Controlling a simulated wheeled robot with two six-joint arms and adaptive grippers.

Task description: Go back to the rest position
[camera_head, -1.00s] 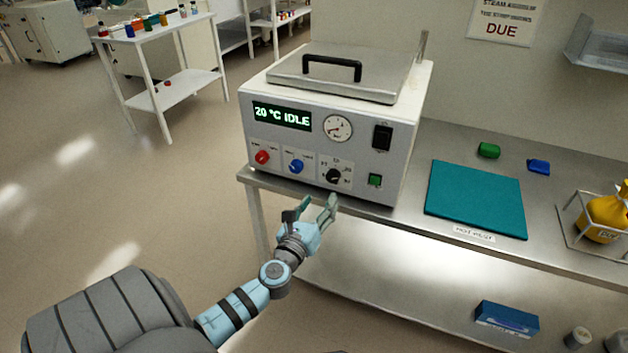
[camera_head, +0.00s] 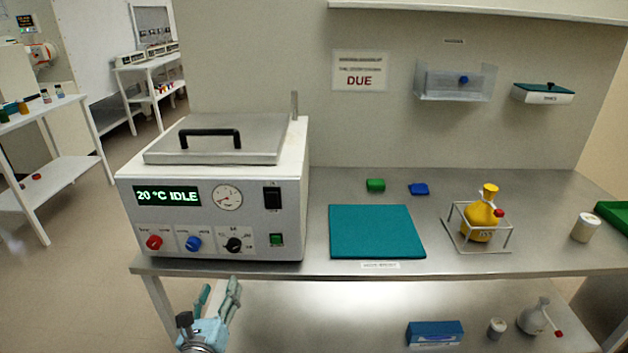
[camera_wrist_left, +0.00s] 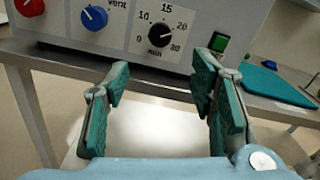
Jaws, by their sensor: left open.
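My left gripper (camera_head: 216,300) is at the bottom of the head view, below the front edge of the steel bench and in front of the white autoclave-like machine (camera_head: 215,245). Its two teal-padded fingers are apart and empty. In the left wrist view the open fingers (camera_wrist_left: 160,100) stand before the machine's front panel, with the black timer knob (camera_wrist_left: 161,35) and blue knob (camera_wrist_left: 94,17) above them. The machine's display reads 20 °C IDLE, and its lid (camera_head: 220,140) is down. My right gripper is not in view.
A lower shelf (camera_head: 300,310) carries a blue box (camera_head: 434,333). Open floor lies at left (camera_head: 90,270).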

